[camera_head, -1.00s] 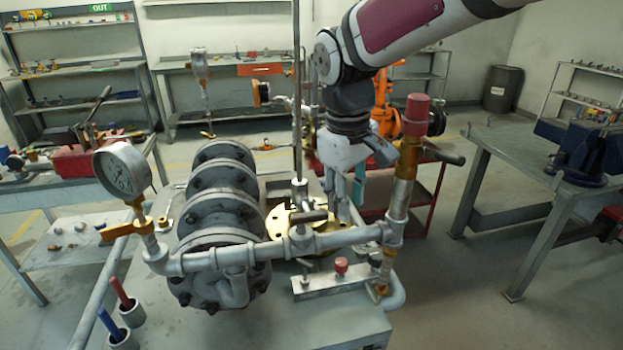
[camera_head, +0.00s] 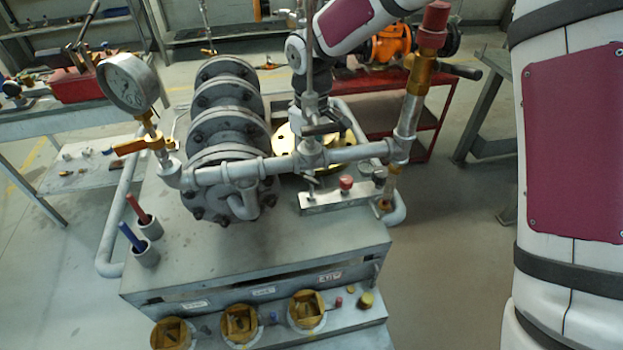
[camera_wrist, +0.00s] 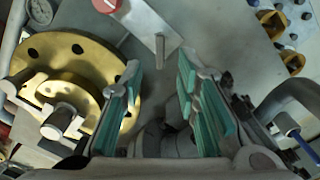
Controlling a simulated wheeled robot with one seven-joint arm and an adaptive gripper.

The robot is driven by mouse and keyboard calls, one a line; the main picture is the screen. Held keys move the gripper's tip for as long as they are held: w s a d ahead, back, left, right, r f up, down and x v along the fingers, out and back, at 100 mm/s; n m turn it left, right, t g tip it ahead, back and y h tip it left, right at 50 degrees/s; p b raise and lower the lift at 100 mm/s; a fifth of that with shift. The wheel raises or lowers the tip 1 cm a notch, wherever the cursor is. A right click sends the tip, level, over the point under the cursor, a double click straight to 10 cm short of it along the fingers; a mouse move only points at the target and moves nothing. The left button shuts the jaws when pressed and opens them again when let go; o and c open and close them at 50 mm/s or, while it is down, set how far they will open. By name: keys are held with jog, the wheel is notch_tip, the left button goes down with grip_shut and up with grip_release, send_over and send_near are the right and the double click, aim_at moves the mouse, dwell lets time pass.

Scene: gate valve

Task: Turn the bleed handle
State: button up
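A small grey bar handle (camera_head: 310,184) stands on the left end of a silver block (camera_head: 325,201) in front of the round metal body. In the wrist view this handle (camera_wrist: 159,48) lies just beyond my fingertips, roughly between them, with no visible contact. My gripper (camera_wrist: 159,72) is open and empty, with teal pads on both fingers. In the head view it is hidden behind the piping. Another grey crossbar handle (camera_head: 320,128) sits on the pipe junction. No label shows which is the bleed handle.
A horizontal pipe (camera_head: 275,168) and an upright brass-and-red fitting (camera_head: 414,95) stand close by. A brass flange (camera_wrist: 85,65) lies left of my fingers. A red knob (camera_head: 346,183) is on the block. A gauge (camera_head: 127,83) and brass sockets (camera_head: 307,309) are farther off.

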aim_at(312, 179)
notch_tip(312, 179, down, 7)
jog(key=shift+f, duration=0.2)
dwell(0.3)
grip_shut()
